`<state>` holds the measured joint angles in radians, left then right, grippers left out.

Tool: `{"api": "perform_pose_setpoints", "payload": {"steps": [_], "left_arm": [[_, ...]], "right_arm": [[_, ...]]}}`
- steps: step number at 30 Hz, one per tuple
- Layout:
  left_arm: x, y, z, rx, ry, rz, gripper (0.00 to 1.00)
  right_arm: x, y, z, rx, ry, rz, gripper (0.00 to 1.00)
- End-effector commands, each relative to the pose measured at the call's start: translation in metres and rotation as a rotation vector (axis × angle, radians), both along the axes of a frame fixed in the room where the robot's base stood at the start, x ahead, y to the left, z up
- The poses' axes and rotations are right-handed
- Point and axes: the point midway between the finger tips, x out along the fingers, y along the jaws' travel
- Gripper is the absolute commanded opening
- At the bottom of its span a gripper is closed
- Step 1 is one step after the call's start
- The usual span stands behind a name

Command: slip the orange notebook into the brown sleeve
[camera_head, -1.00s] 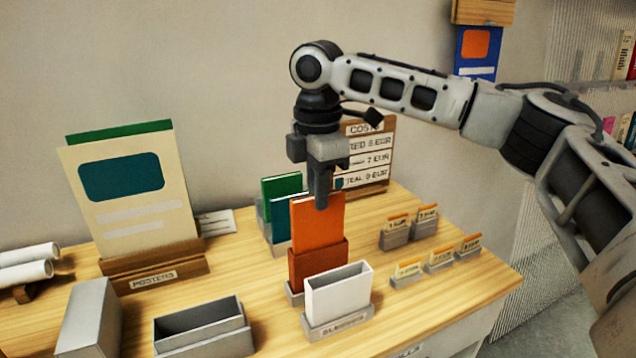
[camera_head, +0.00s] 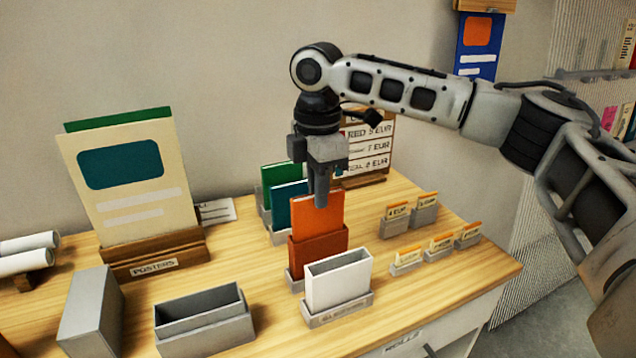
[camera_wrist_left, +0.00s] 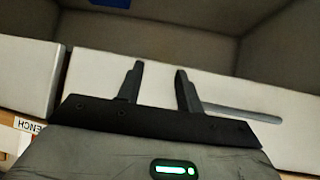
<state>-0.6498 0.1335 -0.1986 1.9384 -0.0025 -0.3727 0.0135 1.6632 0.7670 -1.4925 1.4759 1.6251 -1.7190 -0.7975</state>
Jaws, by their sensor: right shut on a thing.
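The orange notebook (camera_head: 317,217) stands upright with its lower part inside the brown sleeve (camera_head: 320,254); its upper part shows above the sleeve's mouth. The sleeve stands in a grey holder behind a white sleeve (camera_head: 338,286). My right gripper (camera_head: 321,200) comes down from above and is shut on the notebook's top edge. My left gripper (camera_wrist_left: 160,85) shows only in the left wrist view, its two fingers apart with nothing between them.
A green notebook (camera_head: 282,174) and a teal notebook (camera_head: 289,197) stand behind. Small card holders (camera_head: 408,256) are at right. A poster stand (camera_head: 155,255), an empty grey box (camera_head: 200,309) and a grey block (camera_head: 92,312) are at left. A price board (camera_head: 366,150) stands at the back.

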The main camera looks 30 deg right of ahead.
Motion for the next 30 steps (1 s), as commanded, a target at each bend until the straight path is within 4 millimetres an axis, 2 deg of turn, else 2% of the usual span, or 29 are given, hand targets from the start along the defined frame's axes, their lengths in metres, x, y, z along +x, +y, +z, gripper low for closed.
{"api": "perform_pose_setpoints", "payload": {"steps": [30], "left_arm": [[0.001,0.0,-0.003,0.0,-0.002,0.0,0.36]], "right_arm": [[-0.001,0.0,-0.041,0.0,0.001,0.0,0.0]]}}
